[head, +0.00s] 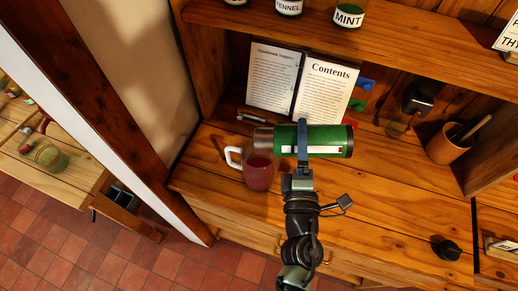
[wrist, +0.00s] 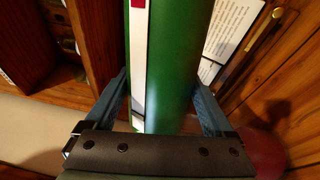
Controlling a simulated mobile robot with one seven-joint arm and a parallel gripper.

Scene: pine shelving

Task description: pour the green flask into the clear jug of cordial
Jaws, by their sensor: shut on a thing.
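The green flask (head: 325,141) has a white and red label band and a dull metal end at its left. My gripper (head: 303,130) is shut around its middle and holds it lying about level, above the counter. In the wrist view the flask (wrist: 175,60) fills the space between my gripper's fingers (wrist: 160,100). The jug (head: 259,174) looks dark red, with a pale handle on its left, and stands on the counter. The flask's metal end overlaps the jug's top in the head view, hiding part of its rim. No stream of liquid shows.
An open book (head: 323,88) leans at the back. A terracotta pot (head: 446,148) and a black knob-like object (head: 446,250) are at the right. Jars stand on the shelf above (head: 400,35). The counter right of the jug looks mostly clear.

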